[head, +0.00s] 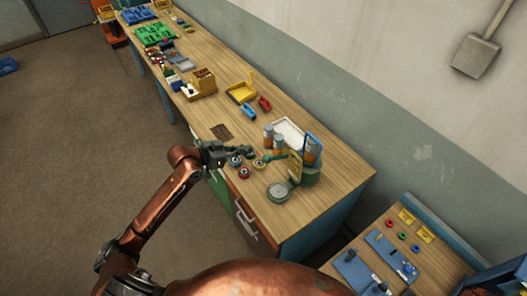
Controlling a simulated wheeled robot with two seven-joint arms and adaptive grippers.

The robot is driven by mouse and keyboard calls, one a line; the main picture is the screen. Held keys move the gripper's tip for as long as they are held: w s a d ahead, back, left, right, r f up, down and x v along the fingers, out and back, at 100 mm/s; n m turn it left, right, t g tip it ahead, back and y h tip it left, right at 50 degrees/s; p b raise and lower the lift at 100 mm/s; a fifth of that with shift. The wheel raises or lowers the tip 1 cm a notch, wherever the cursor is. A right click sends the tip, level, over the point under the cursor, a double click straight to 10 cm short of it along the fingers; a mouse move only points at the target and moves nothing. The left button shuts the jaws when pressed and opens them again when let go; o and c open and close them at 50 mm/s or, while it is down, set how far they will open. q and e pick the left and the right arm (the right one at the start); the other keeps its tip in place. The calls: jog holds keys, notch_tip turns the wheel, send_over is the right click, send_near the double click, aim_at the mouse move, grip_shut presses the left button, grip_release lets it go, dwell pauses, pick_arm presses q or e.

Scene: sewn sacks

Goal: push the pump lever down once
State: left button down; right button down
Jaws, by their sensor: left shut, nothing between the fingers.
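A thin green bar (275,157), which looks like the lever, reaches left from the post. My left gripper (247,152) is shut and empty, just left of the bar's end and above small round parts. I cannot tell whether it touches the bar. My right gripper is not in view.
Red (243,173) and yellow (259,163) round parts lie close under the gripper. Orange and grey cylinders (278,145) and a white tray (289,131) stand behind. A yellow bin (240,92) is farther back. The bench (330,190) is bare at its right end.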

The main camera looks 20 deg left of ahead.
pick_arm(q)
jog(key=shift+w, duration=0.1)
jog(key=p, duration=0.3)
send_over(264, 158)
jog(key=f, duration=0.4)
jog(key=shift+w+d, duration=0.2)
jog(key=shift+w, duration=0.1)
jog(key=f, duration=0.2)
jog(key=shift+s+a+f+p, duration=0.15)
jog(key=shift+s+f+p, duration=0.05)
jog(key=shift+f+p, duration=0.15)
jog(key=shift+s+a+f, duration=0.15)
jog(key=shift+s+f, duration=0.05)
jog(key=shift+f, duration=0.6)
